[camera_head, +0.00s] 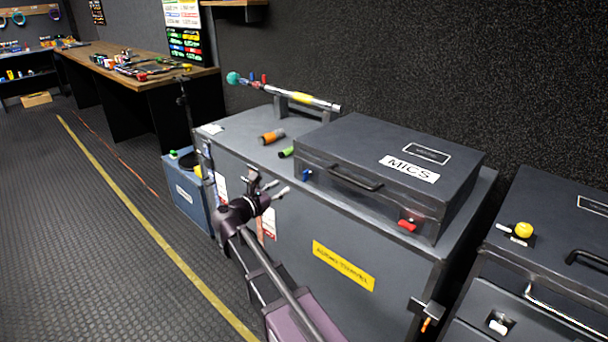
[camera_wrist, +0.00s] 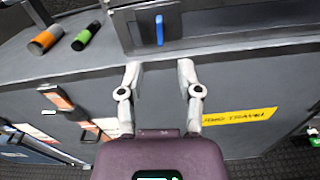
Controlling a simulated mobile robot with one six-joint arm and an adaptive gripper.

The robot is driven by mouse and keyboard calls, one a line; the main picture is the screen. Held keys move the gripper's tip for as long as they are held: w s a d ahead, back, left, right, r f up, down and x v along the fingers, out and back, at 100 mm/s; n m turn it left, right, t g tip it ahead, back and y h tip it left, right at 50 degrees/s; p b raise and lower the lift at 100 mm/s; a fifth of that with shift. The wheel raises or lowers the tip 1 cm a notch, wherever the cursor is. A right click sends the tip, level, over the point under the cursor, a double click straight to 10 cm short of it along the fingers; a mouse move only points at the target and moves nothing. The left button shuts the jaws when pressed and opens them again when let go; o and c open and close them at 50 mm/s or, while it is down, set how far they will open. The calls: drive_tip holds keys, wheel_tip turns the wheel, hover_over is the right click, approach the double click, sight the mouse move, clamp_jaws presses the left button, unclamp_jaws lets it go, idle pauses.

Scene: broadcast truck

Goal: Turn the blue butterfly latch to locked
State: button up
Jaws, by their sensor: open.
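The blue butterfly latch (camera_head: 306,174) is on the front left of the grey MICS case (camera_head: 345,148). In the wrist view the blue latch (camera_wrist: 159,30) shows as an upright blue bar, straight ahead of the space between my fingers. My gripper (camera_head: 269,184) is open and empty, in front of the large trunk and to the left of the latch in the head view. In the wrist view my gripper (camera_wrist: 159,69) has its two fingers apart, short of the latch and not touching it.
The MICS case stands on a large grey trunk (camera_head: 300,222) with a yellow label. A red latch (camera_head: 407,225) is at the case's front right. An orange-and-black cylinder (camera_head: 272,136) and a green one (camera_head: 287,152) lie left of the case. Open floor (camera_head: 90,240) is at left.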

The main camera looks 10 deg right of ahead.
sight(304, 175)
drive_tip(key=x, duration=1.1)
drive_tip(key=shift+w+d, duration=0.15)
drive_tip(key=shift+d, duration=0.05)
clamp_jaws()
drive_tip(key=shift+a, duration=0.25)
drive_tip(key=shift+d, duration=0.15)
